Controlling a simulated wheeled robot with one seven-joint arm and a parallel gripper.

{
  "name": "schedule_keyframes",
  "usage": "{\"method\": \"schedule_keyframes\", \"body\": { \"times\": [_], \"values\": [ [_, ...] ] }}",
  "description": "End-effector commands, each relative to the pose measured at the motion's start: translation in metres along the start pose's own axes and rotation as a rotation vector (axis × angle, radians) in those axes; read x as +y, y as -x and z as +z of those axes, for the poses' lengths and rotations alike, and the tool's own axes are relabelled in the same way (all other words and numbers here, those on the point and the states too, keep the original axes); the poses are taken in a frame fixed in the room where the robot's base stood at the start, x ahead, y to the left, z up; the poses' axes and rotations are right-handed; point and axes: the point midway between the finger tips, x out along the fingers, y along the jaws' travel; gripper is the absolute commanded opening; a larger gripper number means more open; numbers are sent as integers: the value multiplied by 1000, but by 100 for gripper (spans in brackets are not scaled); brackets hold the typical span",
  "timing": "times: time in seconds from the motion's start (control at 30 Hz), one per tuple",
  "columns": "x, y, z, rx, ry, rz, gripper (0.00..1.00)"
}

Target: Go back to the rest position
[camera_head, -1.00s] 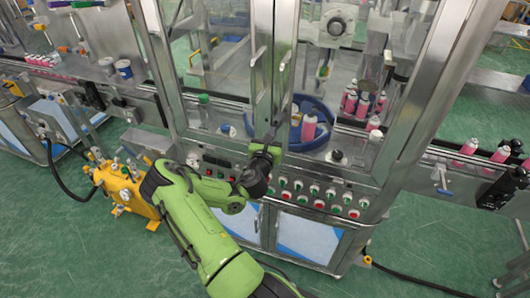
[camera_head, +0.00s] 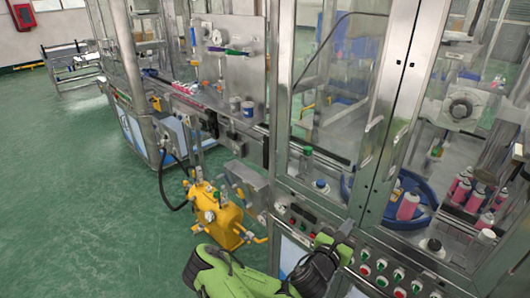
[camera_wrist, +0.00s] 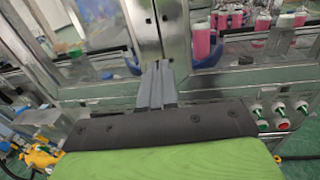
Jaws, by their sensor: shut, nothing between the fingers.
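My gripper (camera_head: 343,232) is at the lower right of the head view, in front of the glass-doored crimping machine and over its button panel. In the wrist view its two grey fingers (camera_wrist: 157,84) lie together, shut and empty. They point at a steel door post (camera_wrist: 158,35); I cannot tell whether they touch it. Part of my green arm is cut off by the bottom edge of the head view.
Pink cans (camera_head: 408,205) stand by a blue round holder inside the machine. A row of buttons (camera_head: 380,272) runs along its front. A yellow floor unit (camera_head: 222,218) with hoses stands left of my arm. The green floor (camera_head: 90,200) at left is clear.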

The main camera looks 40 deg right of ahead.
Motion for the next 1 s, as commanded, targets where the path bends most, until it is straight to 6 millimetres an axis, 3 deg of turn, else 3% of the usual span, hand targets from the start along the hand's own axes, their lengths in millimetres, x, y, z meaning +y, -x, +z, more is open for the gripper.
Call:
{"method": "schedule_keyframes", "body": {
  "times": [0.17, 0.27, 0.47, 0.6, 0.77, 0.87, 1.0],
  "values": [
    [0, 0, -1, 0, -3, -1, 0],
    [-6, 0, 4, -4, -99, -42, 0],
    [-40, 19, 2, 28, -701, -346, 0],
    [-41, 51, -19, 127, -1106, -594, 0],
    [-9, 103, -31, 333, -1474, -856, 0],
    [19, 143, -24, 506, -1640, -994, 0],
    [53, 206, 10, 790, -1783, -1128, 0]
  ]
}}
